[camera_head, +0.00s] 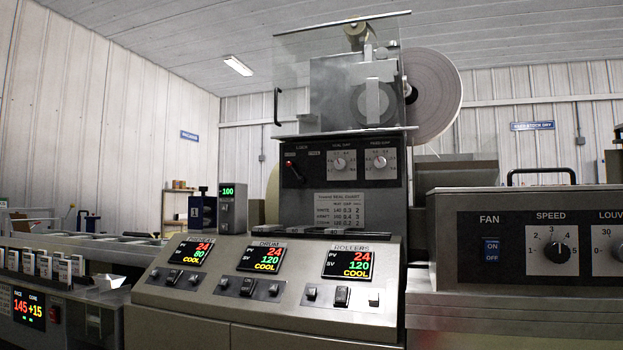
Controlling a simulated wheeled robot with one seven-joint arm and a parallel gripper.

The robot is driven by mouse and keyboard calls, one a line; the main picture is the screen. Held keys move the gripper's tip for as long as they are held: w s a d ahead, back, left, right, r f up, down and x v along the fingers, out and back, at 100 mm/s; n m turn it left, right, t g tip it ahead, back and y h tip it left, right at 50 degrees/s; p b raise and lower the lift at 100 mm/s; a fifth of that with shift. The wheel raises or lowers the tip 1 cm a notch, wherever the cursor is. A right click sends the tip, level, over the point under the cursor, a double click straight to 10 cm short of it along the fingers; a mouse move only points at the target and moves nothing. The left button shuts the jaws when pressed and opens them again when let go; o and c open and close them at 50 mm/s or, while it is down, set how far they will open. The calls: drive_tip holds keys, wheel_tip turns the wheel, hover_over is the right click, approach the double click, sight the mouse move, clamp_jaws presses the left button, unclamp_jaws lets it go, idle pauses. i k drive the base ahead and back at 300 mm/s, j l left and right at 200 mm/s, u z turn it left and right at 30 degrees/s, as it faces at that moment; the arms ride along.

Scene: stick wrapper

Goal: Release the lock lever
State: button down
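A small lever with a red tip (289,164) is on the left of the black upper panel (345,200) of the middle machine. It slants from the red tip at upper left down to the right. Small lettering is above and beside it, too blurred to read surely. It looks like the lock lever. A clear guard cover (295,75) with a dark handle on its left side stands above the panel, around a metal unit. My gripper is not in view.
Below the panel, a sloped console (310,275) carries several lit displays and switches, with a ledge above it. A large paper roll (434,95) is at upper right. A fan control cabinet (480,270) stands at right. A conveyor (75,242) runs at left.

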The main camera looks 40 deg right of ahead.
sight(300, 179)
drive_tip(key=i+j+z, duration=0.8)
drive_tip(key=j+z, duration=0.15)
